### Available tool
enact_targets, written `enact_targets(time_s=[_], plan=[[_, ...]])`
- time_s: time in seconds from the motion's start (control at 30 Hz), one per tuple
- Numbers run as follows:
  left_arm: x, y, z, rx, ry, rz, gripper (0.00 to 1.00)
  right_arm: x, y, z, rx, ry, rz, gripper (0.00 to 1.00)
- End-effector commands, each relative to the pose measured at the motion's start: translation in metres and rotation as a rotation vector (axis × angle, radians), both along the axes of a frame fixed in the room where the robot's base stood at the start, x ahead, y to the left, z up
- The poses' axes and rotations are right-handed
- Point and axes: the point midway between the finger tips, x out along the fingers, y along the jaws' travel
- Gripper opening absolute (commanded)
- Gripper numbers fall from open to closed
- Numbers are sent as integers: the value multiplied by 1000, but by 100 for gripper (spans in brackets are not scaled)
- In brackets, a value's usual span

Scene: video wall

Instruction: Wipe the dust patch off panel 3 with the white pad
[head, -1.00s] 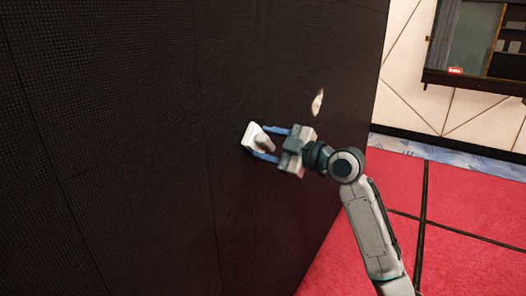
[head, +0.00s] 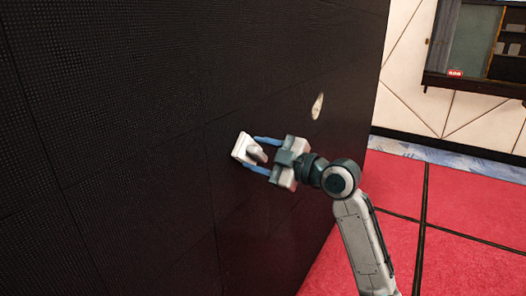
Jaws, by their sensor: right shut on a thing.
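My right gripper (head: 259,154), with blue fingers, is shut on the pad's grip. A small pale beige patch (head: 317,106), which looks like the dust patch, is on the wall to the right of and above the pad. No panel number is readable. My left gripper is not in view.
A red tiled floor (head: 460,210) lies to the right below the wall. A pale back wall (head: 410,80) carries a dark-framed cabinet or window (head: 475,50) at upper right. The space in front of the video wall's left part is clear.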

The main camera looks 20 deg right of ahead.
Motion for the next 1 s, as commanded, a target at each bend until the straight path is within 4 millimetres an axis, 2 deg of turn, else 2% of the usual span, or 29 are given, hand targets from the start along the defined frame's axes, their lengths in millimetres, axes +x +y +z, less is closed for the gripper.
enact_targets(time_s=[0.3,0.57,1.0], plan=[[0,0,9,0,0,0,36,-18,23,1,2,1,2,32],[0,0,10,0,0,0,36,-23,30,1,1,-1,1,32],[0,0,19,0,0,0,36,-46,57,1,2,-1,3,32]])
